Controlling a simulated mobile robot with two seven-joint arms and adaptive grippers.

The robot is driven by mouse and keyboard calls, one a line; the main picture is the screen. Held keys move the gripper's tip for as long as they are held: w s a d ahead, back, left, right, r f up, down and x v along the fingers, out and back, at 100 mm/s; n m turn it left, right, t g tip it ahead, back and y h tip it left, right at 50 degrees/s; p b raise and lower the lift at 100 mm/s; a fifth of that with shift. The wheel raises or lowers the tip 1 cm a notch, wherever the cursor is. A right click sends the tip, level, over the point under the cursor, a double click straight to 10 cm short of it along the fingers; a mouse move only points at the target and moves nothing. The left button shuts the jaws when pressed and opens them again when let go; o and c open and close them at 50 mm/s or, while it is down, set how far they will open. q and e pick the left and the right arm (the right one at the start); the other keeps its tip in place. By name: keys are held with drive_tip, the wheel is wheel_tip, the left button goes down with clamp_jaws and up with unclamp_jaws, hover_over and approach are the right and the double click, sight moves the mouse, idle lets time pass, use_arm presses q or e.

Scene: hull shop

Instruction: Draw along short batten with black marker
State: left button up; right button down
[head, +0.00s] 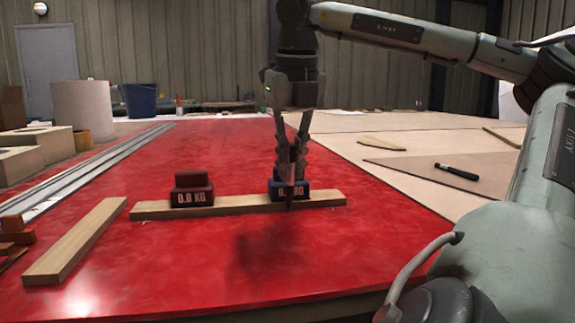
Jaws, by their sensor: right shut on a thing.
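Another pale batten (75,242) lies at an angle at the near left. Which batten is shorter is unclear. My left gripper is not in view.
A black marker-like stick (456,172) lies on the brown boards at right. Long metal strips (95,166) run along the left edge. Reddish blocks (14,236) lie at the near left. The red panel (215,145) is clear behind the weights.

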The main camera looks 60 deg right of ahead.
drive_tip(key=shift+s+d+f, duration=0.1)
drive_tip(key=shift+s, duration=0.05)
drive_tip(key=shift+s+d+b, duration=0.4)
drive_tip(key=shift+s, duration=0.1)
drive_tip(key=shift+s+d, duration=0.1)
drive_tip(key=shift+s+d+b, duration=0.4)
drive_tip(key=shift+s+b, duration=0.05)
drive_tip(key=shift+s+d, duration=0.1)
drive_tip(key=shift+s+d+f+b, duration=0.1)
drive_tip(key=shift+s+d+b, duration=0.3)
drive_tip(key=shift+s+b, duration=0.15)
